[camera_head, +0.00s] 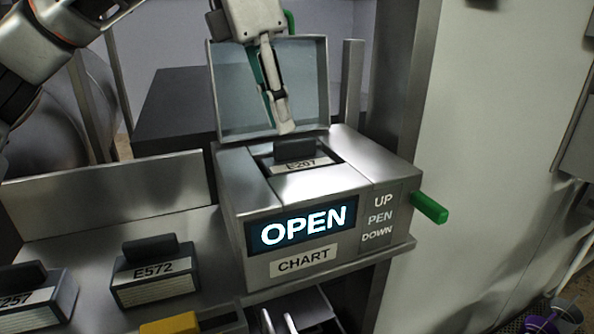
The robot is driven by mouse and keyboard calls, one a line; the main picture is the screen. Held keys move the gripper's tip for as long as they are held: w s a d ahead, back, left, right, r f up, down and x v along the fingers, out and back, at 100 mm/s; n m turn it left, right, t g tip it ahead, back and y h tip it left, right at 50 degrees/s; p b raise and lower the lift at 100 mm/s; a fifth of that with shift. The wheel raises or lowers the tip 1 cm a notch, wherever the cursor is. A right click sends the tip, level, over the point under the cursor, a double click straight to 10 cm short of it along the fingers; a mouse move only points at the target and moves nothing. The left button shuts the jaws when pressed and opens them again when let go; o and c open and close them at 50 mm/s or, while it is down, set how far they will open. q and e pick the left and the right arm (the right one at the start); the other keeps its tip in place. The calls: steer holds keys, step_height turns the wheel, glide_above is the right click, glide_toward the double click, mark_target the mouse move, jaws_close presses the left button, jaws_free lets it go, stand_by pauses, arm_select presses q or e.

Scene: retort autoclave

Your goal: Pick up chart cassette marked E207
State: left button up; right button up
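The cassette marked E207 (307,164) sits in the slot on top of the metal chart recorder (318,185). Its label strip and dark grip block (295,149) show; the rest is down inside the slot. My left gripper (284,125) comes in from above and points down, its fingertips just above the dark grip block. Its fingers appear close together in this view, and the gap between them cannot be judged. It does not visibly hold the cassette. My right gripper is not in view.
The recorder's lid (230,95) stands raised behind the slot. Its display (303,228) reads OPEN. A green handle (429,207) sticks out on the right, beside the UP / PEN / DOWN marks. Cassette E572 (154,272) and another ending in 257 (35,298) stand on the shelf at left.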

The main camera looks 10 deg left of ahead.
mark_target(294, 140)
arm_select(q)
steer(key=f, duration=0.1)
steer(key=d+f, duration=0.2)
steer(key=shift+w, duration=0.3)
steer(key=shift+w+f, duration=0.1)
steer(key=shift+f, duration=0.5)
jaws_close()
steer(key=shift+r, duration=0.15)
step_height(294, 140, up, 20)
